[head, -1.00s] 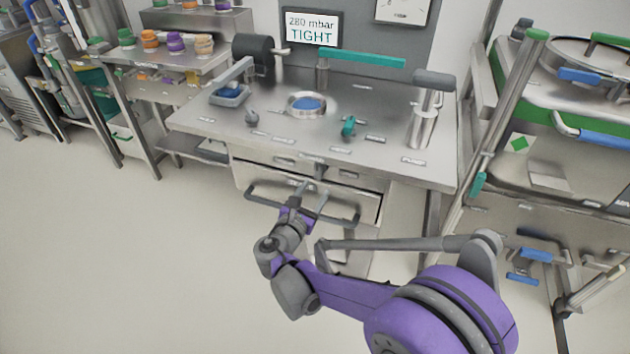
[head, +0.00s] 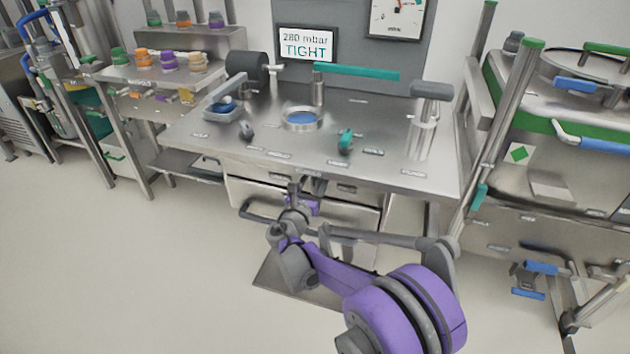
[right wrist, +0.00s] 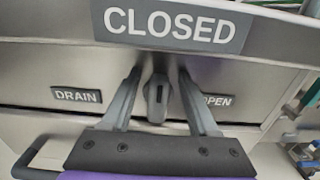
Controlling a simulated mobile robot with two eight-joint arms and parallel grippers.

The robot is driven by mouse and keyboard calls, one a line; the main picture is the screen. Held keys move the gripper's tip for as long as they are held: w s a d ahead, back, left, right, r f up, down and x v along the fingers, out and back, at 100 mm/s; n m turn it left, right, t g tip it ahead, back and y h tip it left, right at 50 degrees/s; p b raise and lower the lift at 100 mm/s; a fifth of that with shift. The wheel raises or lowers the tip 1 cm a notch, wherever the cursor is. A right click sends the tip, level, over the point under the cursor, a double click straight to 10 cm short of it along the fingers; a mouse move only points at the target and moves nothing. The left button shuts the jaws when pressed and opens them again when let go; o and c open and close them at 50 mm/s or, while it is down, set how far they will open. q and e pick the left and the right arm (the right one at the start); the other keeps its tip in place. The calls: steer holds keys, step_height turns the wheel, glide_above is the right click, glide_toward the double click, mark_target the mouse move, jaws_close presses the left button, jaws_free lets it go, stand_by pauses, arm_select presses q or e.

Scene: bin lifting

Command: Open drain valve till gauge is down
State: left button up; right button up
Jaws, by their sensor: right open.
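The drain valve's grey handle (right wrist: 157,97) points upright on the bench front in the right wrist view, between a DRAIN label (right wrist: 77,95) and an OPEN label (right wrist: 217,101). A large CLOSED label (right wrist: 174,25) is above it. My right gripper (right wrist: 159,78) is open, one finger on each side of the handle, with gaps visible. In the head view my right gripper (head: 296,188) is at the bench front, and the valve is mostly hidden. The round gauge (head: 397,17) is on the back panel, cut off at the top. My left gripper is not in view.
A display (head: 306,45) reads 280 mbar TIGHT. The bench top (head: 260,165) holds a round port (head: 301,118), a teal lever (head: 358,72) and a grey-topped post (head: 425,120). A bar handle sits below the valve. A shelf with coloured caps stands left; open floor lies front left.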

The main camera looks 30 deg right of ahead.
steer(key=shift+c, duration=0.3)
jaws_close()
steer(key=shift+s+m, duration=0.1)
steer(key=shift+m, duration=0.3)
steer(key=m, duration=0.1)
steer(key=m+p, duration=0.1)
steer(key=m, duration=0.2)
steer(key=shift+s+d+p, duration=0.35)
steer(key=shift+p, duration=0.05)
steer(key=shift+s+d+f+m+p, duration=0.2)
steer(key=shift+f+m+p, duration=0.25)
steer(key=shift+m, duration=1.75)
steer(key=shift+s+d+f+m+p, duration=0.2)
steer(key=shift+f+m+p, duration=0.25)
steer(key=shift+m, duration=1.75)
steer(key=shift+s+d+f+m+p, duration=0.2)
steer(key=shift+f+m+p, duration=0.2)
steer(key=shift+m, duration=1.8)
steer(key=shift+f, duration=0.1)
